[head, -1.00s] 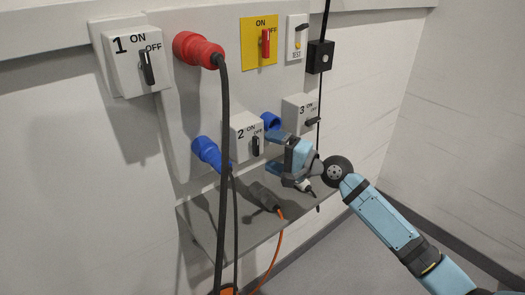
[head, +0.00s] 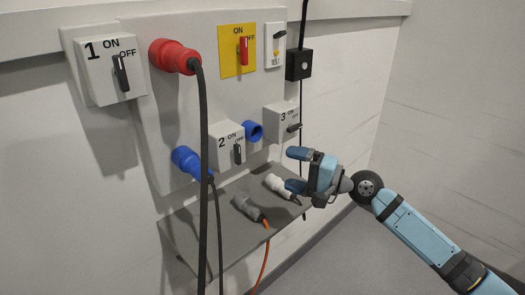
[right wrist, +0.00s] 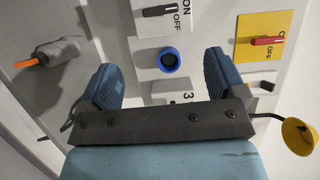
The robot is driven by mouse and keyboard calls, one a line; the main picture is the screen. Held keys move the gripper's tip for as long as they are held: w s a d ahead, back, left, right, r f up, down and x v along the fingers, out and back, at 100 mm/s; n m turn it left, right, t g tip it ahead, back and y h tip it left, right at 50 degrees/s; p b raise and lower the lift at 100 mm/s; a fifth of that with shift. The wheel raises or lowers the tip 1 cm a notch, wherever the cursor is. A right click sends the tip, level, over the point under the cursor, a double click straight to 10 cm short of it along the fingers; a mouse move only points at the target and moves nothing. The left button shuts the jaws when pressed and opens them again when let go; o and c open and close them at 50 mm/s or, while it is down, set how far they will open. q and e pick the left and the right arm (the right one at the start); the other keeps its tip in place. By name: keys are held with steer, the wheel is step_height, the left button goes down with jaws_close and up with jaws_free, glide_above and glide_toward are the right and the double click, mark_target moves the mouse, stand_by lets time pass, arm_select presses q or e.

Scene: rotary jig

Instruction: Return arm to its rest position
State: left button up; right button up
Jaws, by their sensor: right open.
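My right gripper (head: 297,170) is open and empty, held out in front of the panel to the right of the blue socket (head: 254,131). In the right wrist view, both blue fingers of the right gripper (right wrist: 162,78) are spread wide. The blue socket also shows in that view (right wrist: 170,60), beyond the gap between the fingers. My right arm (head: 415,230) reaches in from the lower right. My left gripper is not in view.
A grey shelf (head: 205,225) below the panel (head: 140,120) holds a white plug (head: 280,186) close to the right gripper and a grey plug (head: 247,207) with an orange cable. Red (head: 173,57) and blue (head: 186,160) plugs sit in the panel. Floor at right is clear.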

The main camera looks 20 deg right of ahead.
steer(key=s+a+f+n+h+p, duration=0.2)
steer(key=s+a+f+h+p, duration=0.1)
steer(key=f, duration=0.7)
steer(key=s+a+f+n+g+h+p, duration=0.1)
steer(key=s+a+f+n, duration=0.3)
steer(key=s+f, duration=0.5)
steer(key=s+a+f+n+g+h+p, duration=0.1)
steer(key=s+a+f+n+h+p, duration=0.2)
steer(key=s+f+n, duration=0.3)
steer(key=s+a+f+h, duration=0.1)
steer(key=s+f, duration=0.2)
steer(key=s, duration=0.2)
steer(key=shift+s+a+n+g+p, duration=0.15)
steer(key=shift+s+n+g+p, duration=0.15)
steer(key=shift+n+g+p, duration=0.1)
steer(key=shift+f, duration=0.1)
